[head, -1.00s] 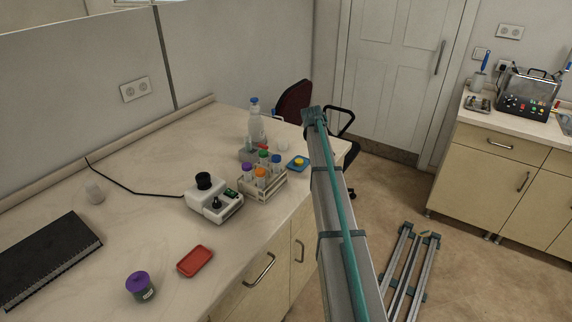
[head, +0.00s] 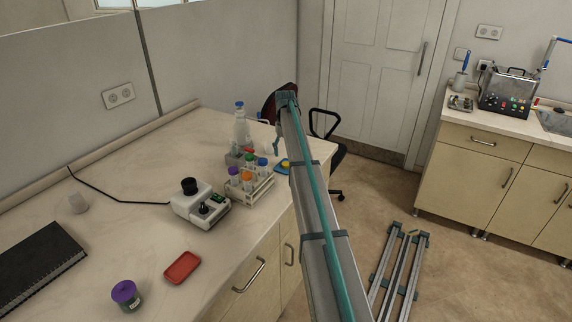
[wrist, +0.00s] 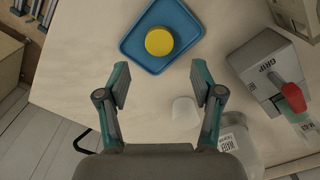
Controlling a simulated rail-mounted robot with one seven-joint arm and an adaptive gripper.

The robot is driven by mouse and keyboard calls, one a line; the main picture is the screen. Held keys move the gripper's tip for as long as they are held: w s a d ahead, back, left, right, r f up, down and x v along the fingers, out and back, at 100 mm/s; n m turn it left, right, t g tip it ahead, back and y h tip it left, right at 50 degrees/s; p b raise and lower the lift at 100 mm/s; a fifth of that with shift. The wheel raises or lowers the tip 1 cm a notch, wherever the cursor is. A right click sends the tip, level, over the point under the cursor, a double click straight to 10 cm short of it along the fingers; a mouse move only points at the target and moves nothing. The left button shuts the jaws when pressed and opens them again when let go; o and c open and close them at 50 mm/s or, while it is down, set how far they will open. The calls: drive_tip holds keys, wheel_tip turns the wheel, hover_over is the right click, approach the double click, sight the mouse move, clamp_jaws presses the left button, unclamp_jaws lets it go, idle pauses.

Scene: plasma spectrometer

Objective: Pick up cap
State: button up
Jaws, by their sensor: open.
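A round yellow cap (wrist: 159,41) lies on a blue tray (wrist: 135,45) in the wrist view, ahead of my fingertips. My gripper (wrist: 160,82) is open, with its two fingers spread wide and nothing between them in grip. A small white object (wrist: 185,111) shows below, near the right finger and apart from it.
A grey block holding a red-capped tube (wrist: 292,97) stands right of the tray, near a clear bottle (wrist: 236,140). In the head view, a tube rack (head: 262,188), a white instrument (head: 200,205), a red dish (head: 182,267) and a purple-lidded jar (head: 125,295) stand on the bench.

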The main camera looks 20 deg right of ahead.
sight(286, 163)
drive_tip(key=shift+s+f+p, duration=0.25)
drive_tip(key=shift+f+p, duration=0.15)
drive_tip(key=shift+f, duration=0.2)
drive_tip(key=shift+s+f+p, duration=0.1)
drive_tip(key=shift+f+p, duration=0.55)
drive_tip(key=shift+f, duration=1.3)
drive_tip(key=c, duration=0.7)
